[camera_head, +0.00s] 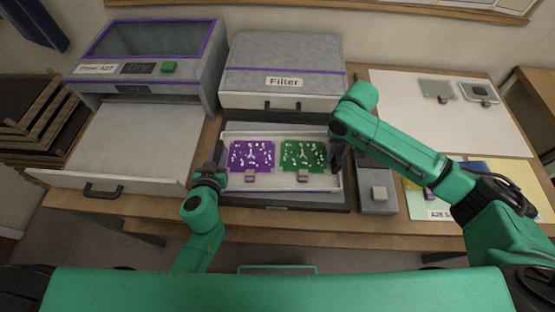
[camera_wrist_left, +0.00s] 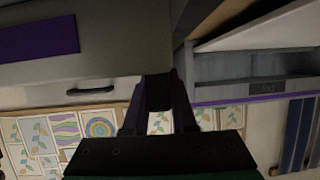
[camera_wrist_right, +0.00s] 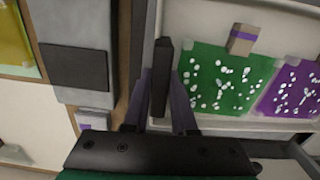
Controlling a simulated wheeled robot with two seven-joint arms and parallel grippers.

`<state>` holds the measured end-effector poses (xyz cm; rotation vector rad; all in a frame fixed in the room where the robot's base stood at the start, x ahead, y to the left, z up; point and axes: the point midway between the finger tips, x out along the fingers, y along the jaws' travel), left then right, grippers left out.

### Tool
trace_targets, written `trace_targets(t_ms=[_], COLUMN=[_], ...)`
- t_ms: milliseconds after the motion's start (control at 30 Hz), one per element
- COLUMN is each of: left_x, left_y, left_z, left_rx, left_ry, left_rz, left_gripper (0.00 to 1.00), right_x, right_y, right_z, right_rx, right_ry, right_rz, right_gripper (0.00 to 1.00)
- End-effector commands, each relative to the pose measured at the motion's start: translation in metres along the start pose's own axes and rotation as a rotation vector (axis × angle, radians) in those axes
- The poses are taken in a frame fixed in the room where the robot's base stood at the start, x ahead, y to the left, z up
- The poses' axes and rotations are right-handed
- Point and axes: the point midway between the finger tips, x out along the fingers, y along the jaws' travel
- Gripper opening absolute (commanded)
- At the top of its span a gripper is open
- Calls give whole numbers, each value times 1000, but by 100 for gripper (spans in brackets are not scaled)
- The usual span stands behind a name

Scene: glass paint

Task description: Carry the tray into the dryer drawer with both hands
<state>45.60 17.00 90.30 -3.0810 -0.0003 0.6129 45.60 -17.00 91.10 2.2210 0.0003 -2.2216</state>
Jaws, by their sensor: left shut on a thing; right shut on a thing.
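The white tray (camera_head: 237,127) sits on a dark base in the middle of the table. It holds a purple painted panel (camera_head: 252,156) and a green painted panel (camera_head: 304,156), each with a small block at its lower edge. My left gripper (camera_head: 220,157) is shut on the tray's left handle, which shows dark in the left wrist view (camera_wrist_left: 159,92). My right gripper (camera_head: 338,155) is shut on the tray's right handle, dark in the right wrist view (camera_wrist_right: 161,72). The dryer (camera_head: 150,58) stands at the back left, its drawer (camera_head: 135,145) pulled out and empty.
The filter box (camera_head: 283,72) stands close behind the tray. A grey device (camera_head: 376,200) is just right of the tray. The dark base (camera_head: 285,204) lies under the tray. A white sheet with small glass pieces (camera_head: 440,110) lies at the right.

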Motion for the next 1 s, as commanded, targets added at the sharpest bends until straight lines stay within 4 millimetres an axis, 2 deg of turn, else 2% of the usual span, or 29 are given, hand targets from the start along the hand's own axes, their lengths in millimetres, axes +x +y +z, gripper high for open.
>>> trace_targets(t_ms=[400, 800, 1000], left_x=[-1, -20, -19], left_y=[-1, -1, -1], left_z=[-3, -48, -47], left_rx=[0, 1, 1], left_ry=[1, 1, 1], left_rz=[-1, -2, -2], left_gripper=[0, 0, 0], right_x=[-3, -52, -51], right_y=[1, 1, 1], right_z=[-1, -1, -1], right_rx=[2, 2, 2], right_ry=[2, 3, 3], right_rz=[2, 2, 2], right_gripper=[0, 0, 0])
